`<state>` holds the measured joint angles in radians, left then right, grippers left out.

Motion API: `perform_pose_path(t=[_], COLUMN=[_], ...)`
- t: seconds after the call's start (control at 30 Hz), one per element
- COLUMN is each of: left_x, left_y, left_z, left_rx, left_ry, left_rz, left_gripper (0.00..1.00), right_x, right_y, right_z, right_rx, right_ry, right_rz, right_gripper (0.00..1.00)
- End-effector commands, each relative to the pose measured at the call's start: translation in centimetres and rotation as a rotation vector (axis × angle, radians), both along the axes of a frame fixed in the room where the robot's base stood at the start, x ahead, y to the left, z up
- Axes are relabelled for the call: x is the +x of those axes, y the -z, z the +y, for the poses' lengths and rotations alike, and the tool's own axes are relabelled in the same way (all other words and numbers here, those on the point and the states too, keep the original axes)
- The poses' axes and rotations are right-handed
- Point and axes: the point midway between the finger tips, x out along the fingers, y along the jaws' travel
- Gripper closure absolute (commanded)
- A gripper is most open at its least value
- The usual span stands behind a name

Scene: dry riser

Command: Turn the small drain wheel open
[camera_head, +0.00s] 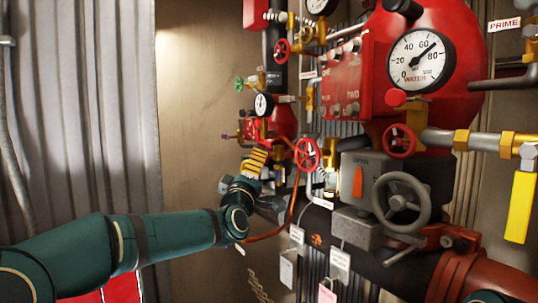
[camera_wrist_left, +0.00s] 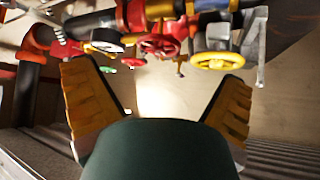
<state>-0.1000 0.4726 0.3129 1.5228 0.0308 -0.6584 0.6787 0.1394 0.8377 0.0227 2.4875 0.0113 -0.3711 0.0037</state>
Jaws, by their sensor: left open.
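Several small hand wheels show on the riser pipework; no label I can read says which one is the drain wheel. In the head view a small red wheel (camera_head: 307,153) is just right of my left gripper (camera_head: 256,163). Another red wheel (camera_head: 401,141) sits above the grey valve box, and a green wheel (camera_head: 239,83) is at the far left. In the left wrist view a red wheel (camera_wrist_left: 160,46), a yellow wheel (camera_wrist_left: 218,61) and a green wheel (camera_wrist_left: 104,63) are beyond the fingers. My left gripper is open and empty, its yellow ridged fingers spread wide. My right gripper is out of view.
A large grey wheel (camera_head: 401,202) stands out from the grey valve box (camera_head: 362,178). A water gauge (camera_head: 421,61) is on the red housing. Hanging tags (camera_head: 340,262) and an orange hose (camera_head: 293,205) are near my left wrist. The tan wall (camera_head: 195,115) at left is clear.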

Motion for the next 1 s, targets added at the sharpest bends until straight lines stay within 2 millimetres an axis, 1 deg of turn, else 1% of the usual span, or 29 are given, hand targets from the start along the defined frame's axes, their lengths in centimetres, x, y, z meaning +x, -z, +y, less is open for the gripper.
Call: perform_pose_path(t=[0.13,0.23,0.5,0.7,0.83,1.0], left_x=[0.2,0.9,4.3,6.1,6.7,6.9], left_y=[-0.1,-0.5,-1.7,-2.4,-2.5,-2.5], left_z=[0.0,-0.2,-1.0,-1.4,-1.5,-1.5], left_rx=[0.000,-0.001,-0.001,0.000,0.000,0.000], left_ry=[0.000,0.000,0.000,0.001,0.000,0.000], left_rz=[0.000,0.000,0.000,0.000,0.000,0.000], left_gripper=[0.03,0.03,0.03,0.03,0.03,0.03], right_x=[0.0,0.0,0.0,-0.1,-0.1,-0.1], right_y=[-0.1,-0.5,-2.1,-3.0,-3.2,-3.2], right_z=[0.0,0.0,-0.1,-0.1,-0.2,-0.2], right_rx=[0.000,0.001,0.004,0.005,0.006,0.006], right_ry=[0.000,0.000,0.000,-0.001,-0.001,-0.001], right_rz=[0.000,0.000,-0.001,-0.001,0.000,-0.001], right_gripper=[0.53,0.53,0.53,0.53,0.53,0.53])
